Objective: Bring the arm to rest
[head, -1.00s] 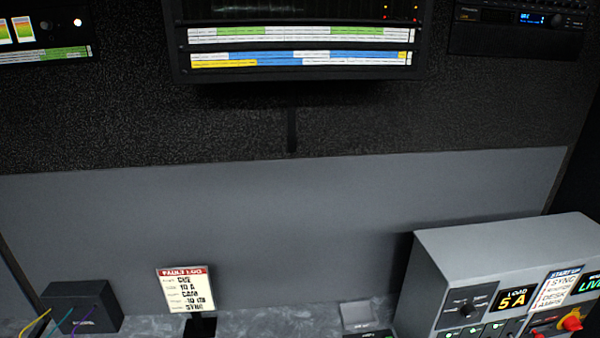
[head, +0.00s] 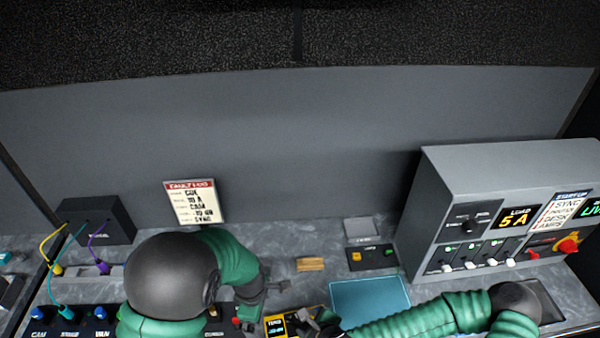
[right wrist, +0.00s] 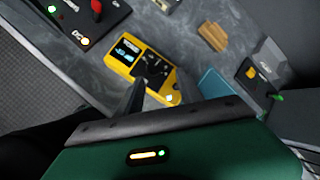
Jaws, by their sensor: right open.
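My right arm comes in from the right over the desk. Its dark gripper (head: 318,324) is at the bottom edge of the head view, beside a yellow meter (head: 280,324). In the right wrist view the dark fingers (right wrist: 146,86) lie in front of the yellow meter (right wrist: 126,47), with nothing seen held; I cannot tell whether they touch it. My left arm, with a dark round joint and green sleeve, bends over the left part of the desk. Its gripper (head: 262,294) is small and partly hidden, and its jaw gap is unclear.
A grey control console (head: 440,190) stands at the right. A fault log card (head: 195,204) and a black box (head: 95,220) with cables stand at the left. A blue mat (head: 370,296), a wooden block (head: 310,264) and a small switch box (head: 372,256) lie between.

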